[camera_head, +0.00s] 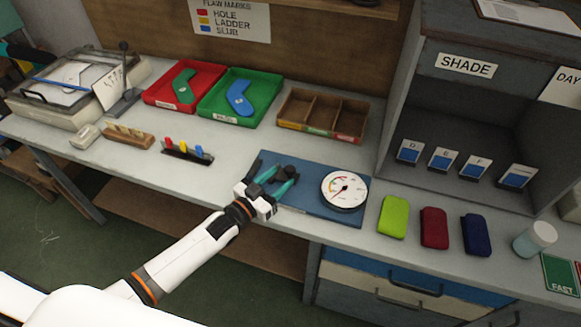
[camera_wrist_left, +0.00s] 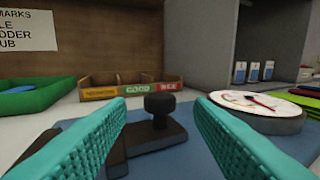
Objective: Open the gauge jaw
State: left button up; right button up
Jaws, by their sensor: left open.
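The gauge has a blue base plate (camera_head: 310,203) on the bench, with a round white dial (camera_head: 344,188) at its right end. The dial also shows in the left wrist view (camera_wrist_left: 265,106). A dark jaw piece with a black round knob (camera_wrist_left: 160,104) stands left of the dial. My left gripper (camera_head: 277,180), with teal fingers, is open over the left part of the plate. In the left wrist view the knob shows in the gap between the fingertips, with space on both sides; contact is not visible. My right gripper is not in view.
A lime (camera_head: 393,217), a red (camera_head: 434,228) and a navy piece (camera_head: 476,235) lie right of the gauge. Behind it stand a three-part wooden tray (camera_head: 364,121), a green tray (camera_head: 258,79) and a red tray (camera_head: 203,72). The shade cabinet (camera_head: 465,100) rises at the right.

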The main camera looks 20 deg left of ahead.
aim_at(286, 172)
pick_arm(q)
jog(key=x, duration=0.4)
jog(key=shift+w, duration=0.15)
jog(key=shift+w+d, duration=0.3)
jog(key=shift+w, duration=0.1)
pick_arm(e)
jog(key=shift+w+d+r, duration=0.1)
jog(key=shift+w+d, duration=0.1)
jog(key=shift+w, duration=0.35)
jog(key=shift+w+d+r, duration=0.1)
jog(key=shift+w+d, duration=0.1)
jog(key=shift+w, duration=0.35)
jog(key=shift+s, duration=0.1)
